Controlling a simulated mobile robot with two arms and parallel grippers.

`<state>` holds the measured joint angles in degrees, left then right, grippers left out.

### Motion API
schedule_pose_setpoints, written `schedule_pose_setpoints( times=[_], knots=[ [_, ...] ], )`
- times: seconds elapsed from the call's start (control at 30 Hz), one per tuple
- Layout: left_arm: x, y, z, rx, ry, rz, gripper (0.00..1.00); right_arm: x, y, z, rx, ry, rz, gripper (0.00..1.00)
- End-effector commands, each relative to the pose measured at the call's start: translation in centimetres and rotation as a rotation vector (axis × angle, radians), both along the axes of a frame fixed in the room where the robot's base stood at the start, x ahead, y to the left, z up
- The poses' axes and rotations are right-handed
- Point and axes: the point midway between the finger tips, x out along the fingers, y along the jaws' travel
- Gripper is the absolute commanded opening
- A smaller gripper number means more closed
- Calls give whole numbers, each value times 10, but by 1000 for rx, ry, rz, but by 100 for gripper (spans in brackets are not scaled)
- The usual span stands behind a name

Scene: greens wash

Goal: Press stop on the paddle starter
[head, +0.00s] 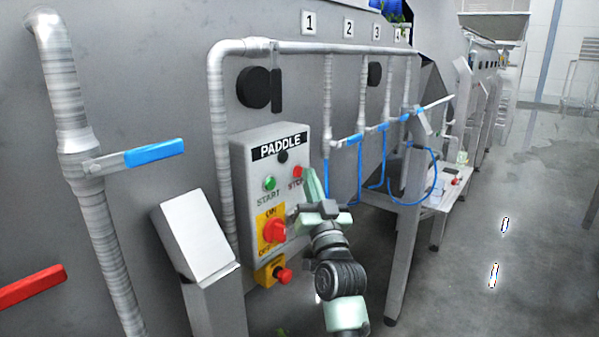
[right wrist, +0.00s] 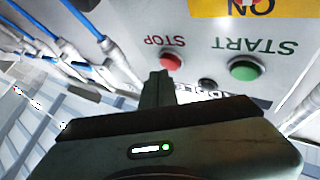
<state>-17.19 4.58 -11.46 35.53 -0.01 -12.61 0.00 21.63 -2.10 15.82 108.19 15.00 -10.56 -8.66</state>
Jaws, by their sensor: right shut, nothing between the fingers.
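The paddle starter (head: 243,165) is a grey box labelled PADDLE on the machine's wall, in the middle of the head view. Its red stop button (head: 297,171) is at the upper right of its face, and the green start button (head: 269,184) is left of it. My right gripper (head: 311,176) is shut and empty, with its tips close to the stop button. In the right wrist view, upside down, the stop button (right wrist: 171,62) shows just beyond the shut fingertips (right wrist: 158,76). I cannot tell whether they touch it. My left gripper is not in view.
A red rotary switch (head: 274,231) on a yellow plate and a red button (head: 283,275) on a yellow box sit lower on the starter. Pipes with a blue-handled valve (head: 155,152) run beside it. A grey post (head: 198,240) stands in front. The floor at right is open.

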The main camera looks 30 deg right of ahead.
Motion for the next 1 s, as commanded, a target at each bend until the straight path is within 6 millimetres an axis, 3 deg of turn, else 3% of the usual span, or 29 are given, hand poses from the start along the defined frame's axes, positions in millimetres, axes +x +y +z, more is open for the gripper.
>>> schedule_pose_setpoints(
  times=[0.47, 1.0],
  knots=[
    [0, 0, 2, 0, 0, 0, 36, -8, -4, 0, -1, 2, -2, 0],
    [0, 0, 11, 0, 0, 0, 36, -51, -21, 0, -1, 1, -2, 0]
  ],
)
